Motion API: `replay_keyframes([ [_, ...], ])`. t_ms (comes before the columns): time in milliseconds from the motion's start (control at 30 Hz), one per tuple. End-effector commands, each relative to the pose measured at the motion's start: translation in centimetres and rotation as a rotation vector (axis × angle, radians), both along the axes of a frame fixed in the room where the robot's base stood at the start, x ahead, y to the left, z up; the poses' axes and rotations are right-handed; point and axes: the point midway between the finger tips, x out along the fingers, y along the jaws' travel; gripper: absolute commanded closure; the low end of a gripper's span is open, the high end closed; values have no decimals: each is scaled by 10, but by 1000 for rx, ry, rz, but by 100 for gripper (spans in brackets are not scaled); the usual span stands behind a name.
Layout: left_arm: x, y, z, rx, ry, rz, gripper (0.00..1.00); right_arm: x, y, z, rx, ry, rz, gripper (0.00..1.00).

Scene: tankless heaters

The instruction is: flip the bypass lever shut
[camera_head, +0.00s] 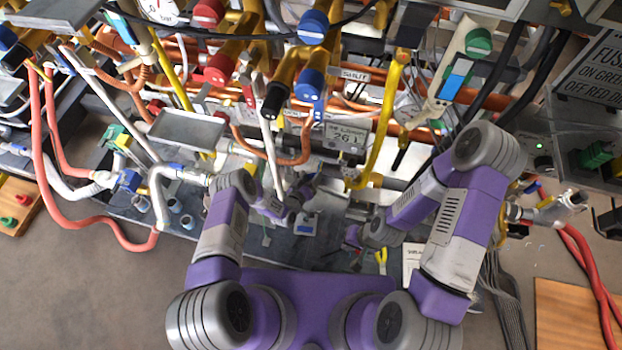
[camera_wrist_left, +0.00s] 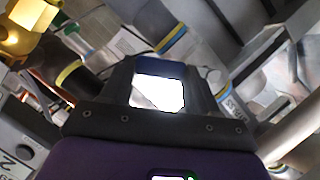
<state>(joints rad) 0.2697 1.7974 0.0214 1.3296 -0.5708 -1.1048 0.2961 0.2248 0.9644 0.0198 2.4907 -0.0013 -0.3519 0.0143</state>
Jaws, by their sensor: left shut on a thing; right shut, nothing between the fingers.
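A long white lever (camera_head: 270,150) hangs down among the pipes at the middle of the head view, and its lower end meets my left gripper (camera_head: 290,208). That gripper is shut on the lever's lower end, as far as the small, partly covered view shows. In the left wrist view the dark gripper (camera_wrist_left: 158,95) fills the middle, with a bright white patch inside it; the fingertips and the grip itself are not clear. My right gripper (camera_head: 354,237) is shut and empty, lower and to the right. A SHUT label (camera_head: 355,75) is on the pipework above.
Pipes and valves crowd the space above and around both grippers, including a yellow pipe (camera_head: 384,125) and a grey display box (camera_head: 345,138). A red hose (camera_head: 100,217) loops at the left. A dark tray (camera_head: 262,243) lies below the pipework. Bare floor (camera_head: 95,290) is at lower left.

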Motion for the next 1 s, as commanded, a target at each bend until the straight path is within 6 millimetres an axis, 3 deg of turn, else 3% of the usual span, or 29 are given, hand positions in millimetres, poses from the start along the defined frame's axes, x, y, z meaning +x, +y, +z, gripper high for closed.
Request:
replay_keyframes([
  [67, -2, -1, -2, 0, 6, -2, 94, 0, 0, 0, 0, 0, 0, 100],
  [100, -2, -1, -2, 0, 6, -2, 37, 0, 0, 0, 0, 0, 0, 100],
  [267, -2, -1, -1, 0, 4, -1, 14, 0, 0, 0, 0, 0, 0, 100],
  [600, -5, 2, 1, 2, 4, -1, 14, 0, 0, 3, 0, 0, 0, 100],
  [1000, -57, 26, 21, 1, 5, 0, 14, 0, 0, 30, 0, 0, 0, 100],
])
